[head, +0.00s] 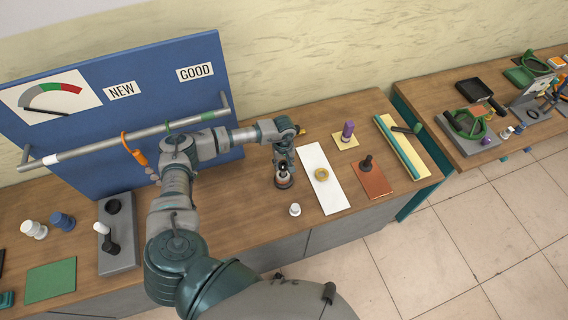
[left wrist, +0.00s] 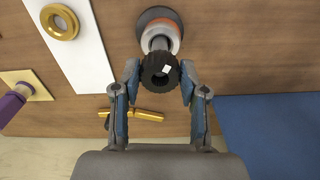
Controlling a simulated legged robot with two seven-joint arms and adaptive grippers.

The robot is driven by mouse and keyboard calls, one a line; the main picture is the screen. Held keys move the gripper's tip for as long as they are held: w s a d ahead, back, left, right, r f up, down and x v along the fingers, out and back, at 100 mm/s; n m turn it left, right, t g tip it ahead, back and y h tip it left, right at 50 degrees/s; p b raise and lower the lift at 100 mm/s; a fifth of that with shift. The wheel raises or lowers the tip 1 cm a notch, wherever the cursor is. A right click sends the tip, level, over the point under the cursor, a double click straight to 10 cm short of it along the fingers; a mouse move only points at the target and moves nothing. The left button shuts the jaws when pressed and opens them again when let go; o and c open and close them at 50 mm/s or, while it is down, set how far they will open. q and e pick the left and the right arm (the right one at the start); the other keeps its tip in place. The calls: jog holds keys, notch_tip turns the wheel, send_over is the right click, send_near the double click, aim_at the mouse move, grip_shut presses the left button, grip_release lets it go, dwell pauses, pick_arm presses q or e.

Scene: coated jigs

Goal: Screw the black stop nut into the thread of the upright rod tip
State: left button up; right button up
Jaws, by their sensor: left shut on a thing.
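The black stop nut (left wrist: 160,70), a knurled ring with a small white square on its face, is between the fingertips of my left gripper (left wrist: 159,84), which is shut on it. In the head view the left gripper (head: 283,160) points down over the upright rod's round base (head: 284,182). In the left wrist view the grey rod (left wrist: 160,42) stands on a dark base with an orange and white ring. The nut overlaps the rod's tip there and hides it, so I cannot tell whether the threads engage. My right gripper is not in view.
A white strip (head: 314,158) with a brass ring (head: 321,174) lies right of the rod. A white knob (head: 295,209) stands in front. A purple peg (head: 348,130) and a brown plate (head: 380,184) are farther right. The blue panel (head: 125,75) with its rail stands behind my arm.

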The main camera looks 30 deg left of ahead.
pick_arm(q)
jog(key=m, duration=0.6)
jog(key=shift+a+m, duration=0.15)
jog(key=shift+m, duration=0.15)
jog(key=o, duration=1)
jog(key=shift+w, duration=0.1)
jog(key=shift+c, duration=0.2)
jog(key=shift+f, duration=0.15)
jog(key=n, duration=0.5)
jog(key=shift+n, duration=0.3)
jog(key=n, duration=0.6)
